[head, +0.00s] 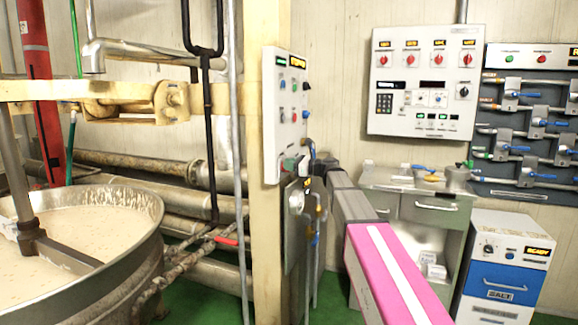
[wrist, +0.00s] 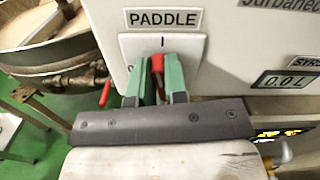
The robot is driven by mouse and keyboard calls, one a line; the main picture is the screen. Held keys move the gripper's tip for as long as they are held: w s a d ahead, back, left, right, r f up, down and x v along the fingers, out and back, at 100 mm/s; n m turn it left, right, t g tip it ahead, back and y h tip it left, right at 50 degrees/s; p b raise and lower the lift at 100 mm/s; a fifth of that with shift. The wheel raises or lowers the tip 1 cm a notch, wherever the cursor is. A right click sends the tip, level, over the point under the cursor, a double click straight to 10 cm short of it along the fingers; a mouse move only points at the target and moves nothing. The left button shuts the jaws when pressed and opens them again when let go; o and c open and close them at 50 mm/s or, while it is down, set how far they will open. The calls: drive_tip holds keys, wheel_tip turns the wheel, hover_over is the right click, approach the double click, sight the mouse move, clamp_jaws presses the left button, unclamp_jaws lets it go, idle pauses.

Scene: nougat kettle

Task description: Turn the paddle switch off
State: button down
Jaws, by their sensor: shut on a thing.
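The paddle switch (wrist: 157,64) is a red lever on a white plate (wrist: 191,46) under a PADDLE label (wrist: 164,19) in the wrist view. An "I" is marked above it, and a mark at the plate's lower left is partly hidden. My gripper (wrist: 158,76) has green fingers closed around the red lever, which hides most of it. The lever's top points toward the "I" as far as I can see. In the head view the switch panel (head: 270,115) is on the yellow post, and my arm reaches to its lower edge.
A large kettle (head: 155,240) of pale mix stands at the left. Pipes run behind it. A control box (head: 425,125) hangs on the back wall, with a grey cabinet (head: 435,208) and a blue-fronted SALT unit (head: 497,282) at the right.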

drive_tip(key=n, duration=0.4)
drive_tip(key=shift+s+f, duration=0.1)
drive_tip(key=shift+s, duration=0.15)
drive_tip(key=n, duration=0.4)
drive_tip(key=shift+s+a+f, duration=0.15)
drive_tip(key=n, duration=0.3)
drive_tip(key=shift+s+f+n, duration=0.1)
drive_tip(key=shift+f+n, duration=0.1)
drive_tip(key=shift+n, duration=0.2)
drive_tip(key=shift+f+n, duration=0.15)
drive_tip(key=shift+n, duration=0.8)
drive_tip(key=shift+f+n, duration=0.1)
drive_tip(key=shift+n, duration=0.85)
drive_tip(key=c, duration=1.1)
unclamp_jaws()
drive_tip(key=shift+c, duration=0.2)
